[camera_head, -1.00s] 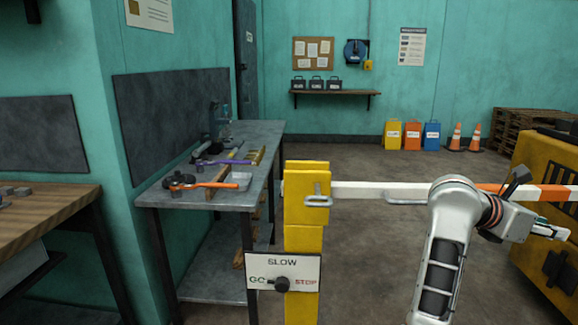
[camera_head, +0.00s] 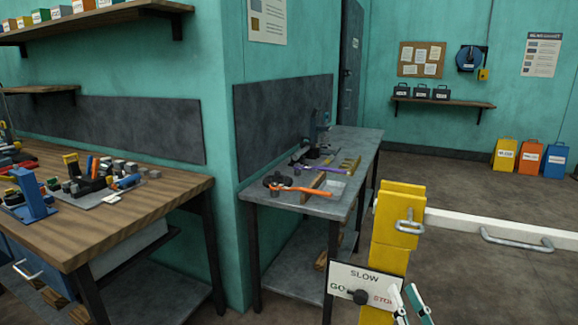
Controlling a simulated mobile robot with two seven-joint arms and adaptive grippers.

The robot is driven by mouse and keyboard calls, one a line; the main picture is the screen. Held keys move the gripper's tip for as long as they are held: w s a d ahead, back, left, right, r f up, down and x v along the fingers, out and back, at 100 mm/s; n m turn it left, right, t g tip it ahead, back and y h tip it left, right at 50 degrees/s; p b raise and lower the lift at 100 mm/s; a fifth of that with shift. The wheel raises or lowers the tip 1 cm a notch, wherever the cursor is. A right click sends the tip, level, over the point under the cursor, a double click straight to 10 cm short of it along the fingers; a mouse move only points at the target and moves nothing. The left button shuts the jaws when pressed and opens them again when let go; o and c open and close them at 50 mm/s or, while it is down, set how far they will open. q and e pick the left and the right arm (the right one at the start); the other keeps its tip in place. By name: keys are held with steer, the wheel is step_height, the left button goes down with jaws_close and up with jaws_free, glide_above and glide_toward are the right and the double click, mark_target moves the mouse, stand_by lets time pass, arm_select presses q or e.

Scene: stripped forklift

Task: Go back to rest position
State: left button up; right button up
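My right gripper (camera_head: 408,295) shows at the bottom edge, right of the SLOW sign plate. Its two pale fingers with teal parts stand apart, and nothing shows between them. The rest of the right arm is out of view. My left gripper is not in view. The yellow gate post (camera_head: 390,240) stands just behind the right gripper and bears the sign plate (camera_head: 362,287) with a black knob. I cannot tell whether the gripper touches the plate.
A white barrier bar (camera_head: 470,223) with a metal handle runs right from the post. A wooden workbench (camera_head: 150,205) with tools stands left. Open floor (camera_head: 440,180) lies beyond the bar.

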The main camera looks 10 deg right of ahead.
steer(key=s+a+f+n+g+y, duration=0.1)
steer(key=s+a+f+n+g, duration=0.1)
steer(key=s+f, duration=0.4)
steer(key=s+a+f+n+g+p, duration=0.1)
steer(key=s+a+f+n+g, duration=0.2)
steer(key=f, duration=1)
steer(key=s+a+f+n+g+y+p, duration=0.1)
steer(key=s+a+f+n+g, duration=0.1)
steer(key=s+a+f+g, duration=0.4)
steer(key=s+a+f, duration=0.1)
steer(key=s+f, duration=0.3)
steer(key=shift+s+f+y, duration=0.15)
steer(key=shift+s+y, duration=0.05)
steer(key=shift+y, duration=0.1)
